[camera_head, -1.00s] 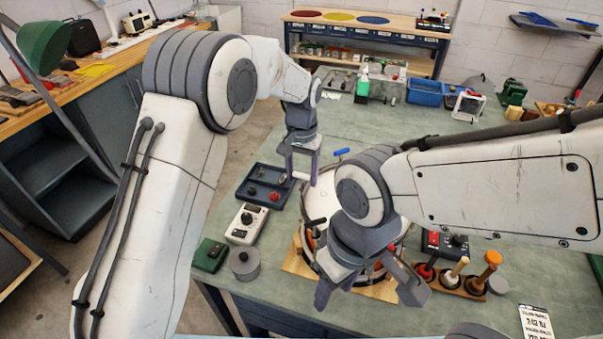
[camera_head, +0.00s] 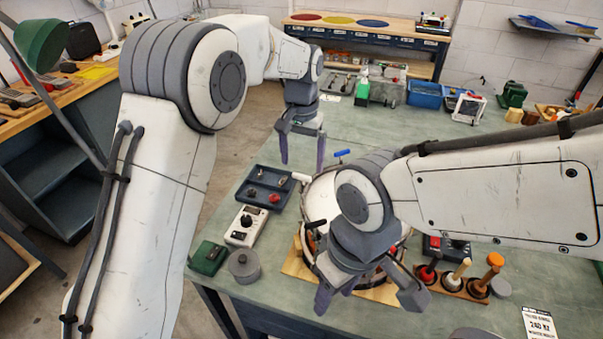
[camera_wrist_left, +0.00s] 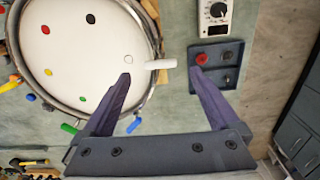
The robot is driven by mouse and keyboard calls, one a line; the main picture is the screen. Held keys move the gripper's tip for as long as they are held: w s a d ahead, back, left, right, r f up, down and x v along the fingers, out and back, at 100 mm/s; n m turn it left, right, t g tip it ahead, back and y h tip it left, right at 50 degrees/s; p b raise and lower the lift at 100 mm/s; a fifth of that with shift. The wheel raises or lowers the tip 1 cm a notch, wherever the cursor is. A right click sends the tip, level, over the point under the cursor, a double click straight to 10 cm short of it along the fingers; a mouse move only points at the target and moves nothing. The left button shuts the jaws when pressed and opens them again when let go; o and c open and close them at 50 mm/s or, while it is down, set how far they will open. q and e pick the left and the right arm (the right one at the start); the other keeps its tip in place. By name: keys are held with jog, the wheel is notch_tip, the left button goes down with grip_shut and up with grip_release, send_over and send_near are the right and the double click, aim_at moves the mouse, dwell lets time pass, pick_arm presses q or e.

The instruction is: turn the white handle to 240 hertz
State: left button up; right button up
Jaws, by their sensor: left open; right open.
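The drum (camera_head: 322,200) stands on a wooden board on the bench, with a white skin and coloured handles around its rim. The white handle (camera_head: 301,177) sticks out from the far left of the rim, and also shows in the left wrist view (camera_wrist_left: 158,63). My left gripper (camera_head: 302,165) is open above the white handle; in the left wrist view (camera_wrist_left: 163,73) the handle lies between its two fingertips, apparently untouched. My right gripper (camera_head: 368,303) is open and empty in front of the drum and hides part of it. A card (camera_head: 538,323) at lower right reads 240 Hz.
A blue tray (camera_head: 284,183) with small parts and a white box with a dial (camera_head: 246,226) stand left of the drum. A green box (camera_head: 208,258) and a grey cylinder (camera_head: 243,266) are nearer. A mallet rack (camera_head: 452,286) stands right.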

aim_at(302, 175)
pick_arm(q)
notch_tip(302, 175, up, 5)
jog(key=shift+r, duration=0.1)
dwell(0.3)
